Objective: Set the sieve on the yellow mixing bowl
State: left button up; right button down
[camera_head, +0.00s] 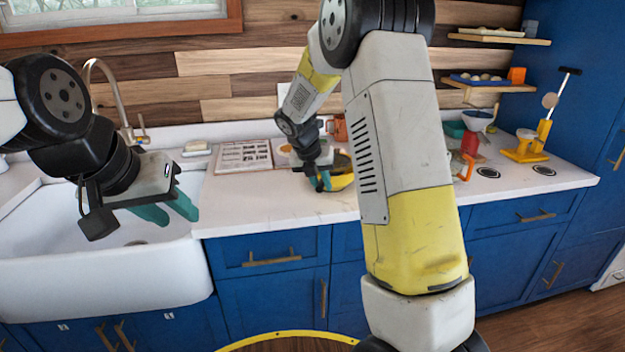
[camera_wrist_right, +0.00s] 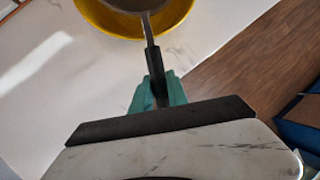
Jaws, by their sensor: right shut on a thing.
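The yellow mixing bowl (camera_head: 343,183) stands on the white counter, partly hidden behind my right arm in the head view. The wrist view shows the bowl's inner wall (camera_wrist_right: 178,18) at its top edge. My right gripper (camera_head: 323,183) is beside the bowl. In the wrist view its teal fingers (camera_wrist_right: 158,92) are shut on the dark handle of the sieve (camera_wrist_right: 150,58). The sieve's grey basket lies over the bowl, cut off by the frame; whether it touches the rim I cannot tell. My left gripper (camera_head: 170,210) is empty over the sink, its teal fingers apart.
The white sink (camera_head: 100,275) and faucet (camera_head: 105,75) are at the left. A yellow stand (camera_head: 530,148) is at the right. Counter left of the bowl is clear in front of the book.

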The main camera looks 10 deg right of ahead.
dwell(0.4)
jog(key=c, duration=0.7)
grip_release()
jog(key=shift+r, duration=3.45)
